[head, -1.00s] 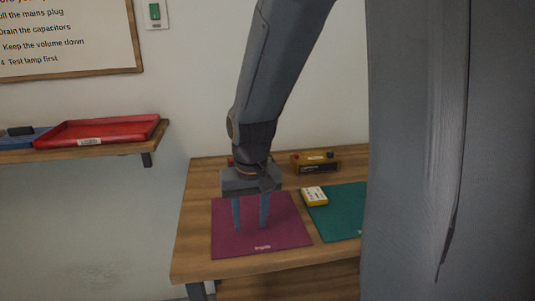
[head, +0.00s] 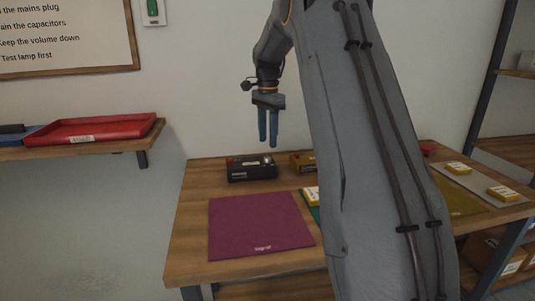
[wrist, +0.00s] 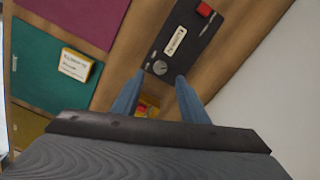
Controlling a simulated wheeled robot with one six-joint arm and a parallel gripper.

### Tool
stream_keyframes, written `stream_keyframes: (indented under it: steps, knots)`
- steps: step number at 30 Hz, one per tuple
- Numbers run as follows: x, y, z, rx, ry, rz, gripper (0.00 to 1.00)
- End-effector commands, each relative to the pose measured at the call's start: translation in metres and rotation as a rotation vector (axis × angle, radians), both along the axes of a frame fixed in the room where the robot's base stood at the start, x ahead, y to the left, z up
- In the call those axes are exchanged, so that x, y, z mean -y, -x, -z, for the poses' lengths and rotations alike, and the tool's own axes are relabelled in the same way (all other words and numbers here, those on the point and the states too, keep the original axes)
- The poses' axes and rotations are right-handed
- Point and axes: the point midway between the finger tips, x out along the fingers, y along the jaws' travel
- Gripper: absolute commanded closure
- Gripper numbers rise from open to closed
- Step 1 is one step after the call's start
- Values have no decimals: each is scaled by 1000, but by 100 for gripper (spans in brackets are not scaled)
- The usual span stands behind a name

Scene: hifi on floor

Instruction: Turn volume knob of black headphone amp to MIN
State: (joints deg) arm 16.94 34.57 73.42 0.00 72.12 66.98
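A black box that fits the headphone amp (head: 251,174) stands at the back of the bench, against the wall. In the wrist view the black amp (wrist: 192,31) has a pale label, a red square part at one end and a round grey knob (wrist: 160,68) at the other. The label and knob markings are too small to read.
A brass-coloured box (head: 302,161) stands right of the amp, partly behind my arm. A purple mat (head: 260,222) lies bare in front. A green mat (wrist: 50,65) bears a yellow-and-white box (wrist: 76,64). A red tray (head: 90,130) sits on the left shelf.

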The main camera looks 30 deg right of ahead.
Motion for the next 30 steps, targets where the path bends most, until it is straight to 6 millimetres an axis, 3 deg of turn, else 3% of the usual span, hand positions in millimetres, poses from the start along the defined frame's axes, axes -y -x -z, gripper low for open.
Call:
stream_keyframes:
  steps: [12,23,30]
  knots:
    - [-1,1,56,0,0,-3,60]
    - [-1,1,62,2,1,-4,60]
    - [-1,0,62,2,1,-4,99]
